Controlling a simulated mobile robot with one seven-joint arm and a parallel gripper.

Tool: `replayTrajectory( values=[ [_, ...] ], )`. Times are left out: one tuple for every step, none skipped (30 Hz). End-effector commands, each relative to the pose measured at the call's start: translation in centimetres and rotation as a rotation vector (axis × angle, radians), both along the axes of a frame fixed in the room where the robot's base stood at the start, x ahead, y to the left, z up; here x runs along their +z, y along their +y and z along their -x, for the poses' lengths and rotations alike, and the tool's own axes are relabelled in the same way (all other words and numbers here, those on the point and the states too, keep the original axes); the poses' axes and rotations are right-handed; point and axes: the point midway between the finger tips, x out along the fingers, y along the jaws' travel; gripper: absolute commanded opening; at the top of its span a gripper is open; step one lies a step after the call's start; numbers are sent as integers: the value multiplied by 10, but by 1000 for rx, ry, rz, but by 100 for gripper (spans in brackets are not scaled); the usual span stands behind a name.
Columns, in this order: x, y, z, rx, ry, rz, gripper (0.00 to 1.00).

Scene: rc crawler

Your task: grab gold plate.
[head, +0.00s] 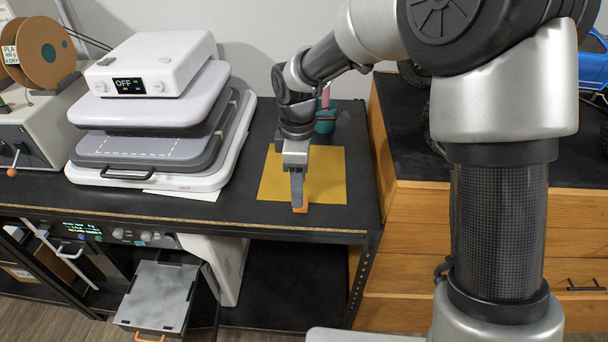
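The gold plate (328,178) is a flat, thin square lying on the black table top, right of the heat press. My gripper (300,208) points down at the front edge of the plate, left of that edge's middle. Its orange tip overlaps the edge in the picture. I see the gripper from one side only, so the gap between its fingers is hidden, and I cannot tell whether it touches or grips the plate. My wrist hides part of the plate's left and back.
A white and grey heat press (150,125) stands left of the plate. A teal cup (325,122) stands behind it. A wooden cabinet (430,220) with a blue crawler (590,68) on top is at the right. The table's front edge (250,226) is close to the plate.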

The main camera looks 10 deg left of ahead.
Motion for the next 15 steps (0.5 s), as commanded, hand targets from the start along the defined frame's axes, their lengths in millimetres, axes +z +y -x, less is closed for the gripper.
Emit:
replayTrajectory(
  values=[
    [-9, -2, 0, 0, 5, 1, 52],
    [-14, -2, 0, 0, 5, 1, 52],
    [-21, -3, 0, 0, 6, 1, 52],
    [-25, -4, -1, 0, 5, 1, 52],
    [-30, -4, -1, 1, 5, 1, 52],
    [-35, -4, -1, 1, 5, 1, 52],
    [-38, -4, -1, 1, 4, 1, 52],
    [-40, -4, -1, 0, 3, 1, 52],
    [-42, -4, -1, 0, 3, 1, 52],
    [-44, -4, -2, 0, 2, 1, 52],
    [-44, -4, -2, 0, 2, 1, 52],
    [-45, -4, -2, 0, 2, 1, 52],
    [-45, -4, -2, 0, 2, 1, 52],
    [-44, -4, -2, 0, 2, 1, 52],
    [-44, -4, -2, 0, 1, 1, 52]
  ],
)
